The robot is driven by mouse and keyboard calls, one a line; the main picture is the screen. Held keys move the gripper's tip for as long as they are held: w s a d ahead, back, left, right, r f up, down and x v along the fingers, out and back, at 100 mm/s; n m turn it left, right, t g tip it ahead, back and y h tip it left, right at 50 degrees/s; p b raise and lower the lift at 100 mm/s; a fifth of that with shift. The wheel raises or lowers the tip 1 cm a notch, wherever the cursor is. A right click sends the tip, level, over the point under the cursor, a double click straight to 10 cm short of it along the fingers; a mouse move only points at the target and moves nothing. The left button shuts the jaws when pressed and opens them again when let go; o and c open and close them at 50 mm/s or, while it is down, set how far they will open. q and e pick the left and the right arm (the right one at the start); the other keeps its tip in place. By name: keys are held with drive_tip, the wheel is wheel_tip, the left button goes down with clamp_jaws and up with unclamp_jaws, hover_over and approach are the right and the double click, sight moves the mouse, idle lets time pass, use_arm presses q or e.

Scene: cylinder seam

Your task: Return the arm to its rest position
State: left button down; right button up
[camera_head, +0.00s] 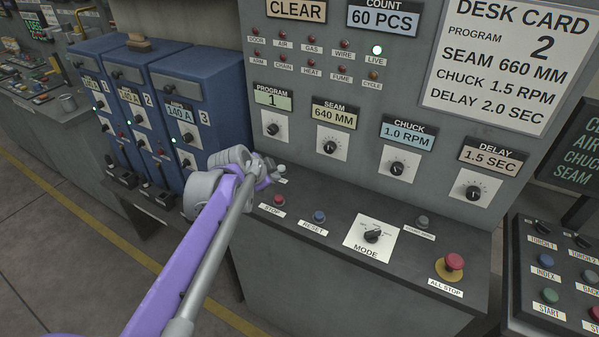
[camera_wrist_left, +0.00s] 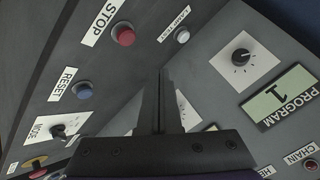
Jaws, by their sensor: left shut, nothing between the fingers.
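My left arm (camera_head: 190,260), purple and grey, reaches in from the bottom left of the head view. Its gripper (camera_head: 272,172) is over the left end of the console's sloped shelf, close to a pale button (camera_head: 282,168), and partly hidden by the wrist. In the wrist view the left gripper (camera_wrist_left: 162,78) is shut and empty, its dark fingers together. The pale button (camera_wrist_left: 183,36) there lies beyond the fingertips, beside the red STOP button (camera_wrist_left: 123,34); I cannot tell contact. My right gripper is not in view.
The grey console (camera_head: 330,275) carries a RESET button (camera_head: 319,217), a MODE knob (camera_head: 373,236) and a red ALL STOP mushroom (camera_head: 454,262). Dial knobs stand on its upright panel. Blue cabinets (camera_head: 200,75) are at left. Another button panel (camera_head: 552,275) is at right. Open floor (camera_head: 50,240) lies lower left.

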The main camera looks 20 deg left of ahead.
use_arm(q)
drive_tip(key=s+d+f+n+g, duration=0.1)
drive_tip(key=s+d+f+n, duration=0.2)
drive_tip(key=s, duration=0.6)
drive_tip(key=s+d+f+n+g+p, duration=0.1)
drive_tip(key=s+d+f+n, duration=0.2)
drive_tip(key=s+d, duration=0.4)
drive_tip(key=s+d+f+n+g+p, duration=0.1)
drive_tip(key=s+d+f, duration=0.3)
drive_tip(key=s, duration=0.7)
drive_tip(key=shift+s+d+f+n+g, duration=0.35)
drive_tip(key=shift+d+n, duration=0.3)
drive_tip(key=shift+n, duration=0.25)
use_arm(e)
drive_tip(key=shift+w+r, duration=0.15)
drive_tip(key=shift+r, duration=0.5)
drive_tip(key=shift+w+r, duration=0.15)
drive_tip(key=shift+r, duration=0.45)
use_arm(q)
drive_tip(key=shift+r, duration=0.1)
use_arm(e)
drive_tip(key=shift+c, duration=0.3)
